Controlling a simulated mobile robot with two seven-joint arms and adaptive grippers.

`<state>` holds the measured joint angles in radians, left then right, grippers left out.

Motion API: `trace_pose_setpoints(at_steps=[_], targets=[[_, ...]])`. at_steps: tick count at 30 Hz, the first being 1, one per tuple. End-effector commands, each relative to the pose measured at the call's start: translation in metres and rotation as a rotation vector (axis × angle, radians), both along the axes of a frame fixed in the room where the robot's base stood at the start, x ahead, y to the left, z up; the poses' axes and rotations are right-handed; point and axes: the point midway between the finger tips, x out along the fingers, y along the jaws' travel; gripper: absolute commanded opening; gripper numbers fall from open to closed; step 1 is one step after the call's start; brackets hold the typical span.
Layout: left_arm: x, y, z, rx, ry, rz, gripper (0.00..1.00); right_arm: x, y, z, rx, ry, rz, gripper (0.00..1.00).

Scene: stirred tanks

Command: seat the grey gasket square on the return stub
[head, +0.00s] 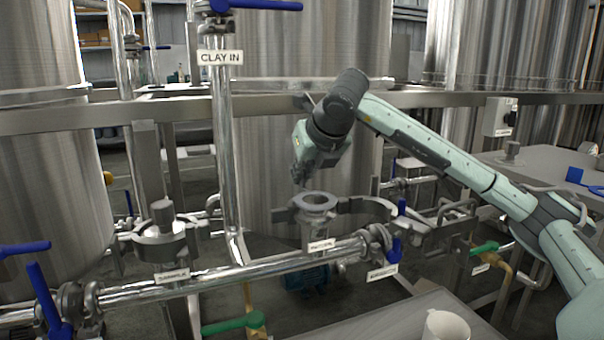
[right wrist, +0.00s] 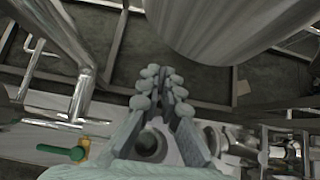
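The return stub (head: 322,225) stands up from the horizontal pipe, with a small white label on its front that is too blurred to read surely. A grey ring with a dark round opening (head: 318,202) forms its top; I cannot tell whether this is the gasket or the stub's own rim. An opening (right wrist: 150,146) also shows below the fingers in the right wrist view. My right gripper (head: 300,180) points down just above and left of the stub. My left gripper is out of view.
Curved metal clamp arms (head: 368,212) spread beside the stub. A capped, clamped stub (head: 163,235) stands at left. The upright CLAY IN pipe (head: 222,140) is left of my gripper. A white cup (head: 445,326) stands on the front bench. Large steel tanks (head: 290,150) stand behind.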

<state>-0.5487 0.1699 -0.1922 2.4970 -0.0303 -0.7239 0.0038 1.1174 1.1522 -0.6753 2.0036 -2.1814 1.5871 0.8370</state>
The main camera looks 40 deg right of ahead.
Motion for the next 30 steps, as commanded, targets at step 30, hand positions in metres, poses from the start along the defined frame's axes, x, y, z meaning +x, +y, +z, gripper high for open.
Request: trace_pose_setpoints(at_steps=[30], targets=[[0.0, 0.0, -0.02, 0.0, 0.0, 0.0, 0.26, 0.0, 0.0, -0.021, 0.0, 0.0, 0.0, 0.25]])
